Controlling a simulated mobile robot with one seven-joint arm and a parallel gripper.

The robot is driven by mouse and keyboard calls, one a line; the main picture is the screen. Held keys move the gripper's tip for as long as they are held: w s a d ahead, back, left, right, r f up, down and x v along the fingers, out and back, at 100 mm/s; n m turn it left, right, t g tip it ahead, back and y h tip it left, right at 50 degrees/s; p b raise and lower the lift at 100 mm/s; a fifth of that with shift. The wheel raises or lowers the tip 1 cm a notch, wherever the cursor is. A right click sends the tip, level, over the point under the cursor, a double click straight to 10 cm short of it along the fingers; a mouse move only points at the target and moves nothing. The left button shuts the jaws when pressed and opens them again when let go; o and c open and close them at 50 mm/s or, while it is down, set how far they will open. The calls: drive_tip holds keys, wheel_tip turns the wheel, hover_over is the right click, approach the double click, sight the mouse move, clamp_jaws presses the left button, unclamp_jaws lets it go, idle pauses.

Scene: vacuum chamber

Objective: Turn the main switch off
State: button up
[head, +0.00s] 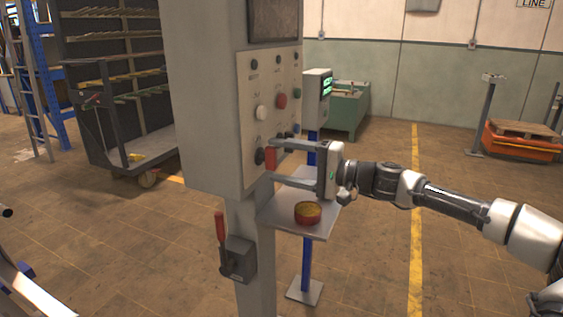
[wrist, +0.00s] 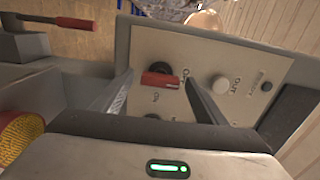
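The red-handled rotary switch, seemingly the main switch (head: 270,158), is on the lower front of the grey control panel (head: 246,80). Its red handle stands upright in the head view. In the wrist view the red switch handle (wrist: 160,80) lies crosswise on a dark round base, with "ON" lettering below it. My gripper (head: 272,163) is open, with its fingers reaching to the panel on either side of the handle. In the wrist view the gripper fingers (wrist: 160,84) show a gap to the handle on the left; the right finger is very close to it.
A lever box with a red handle (head: 220,226) is on the column below the panel. A white knob (head: 261,112) and a red knob (head: 281,101) sit above the switch.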

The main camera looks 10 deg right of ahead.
drive_tip(key=shift+s, duration=0.1)
drive_tip(key=p+v, duration=0.2)
drive_tip(key=v, duration=1.5)
drive_tip(key=shift+d, duration=0.15)
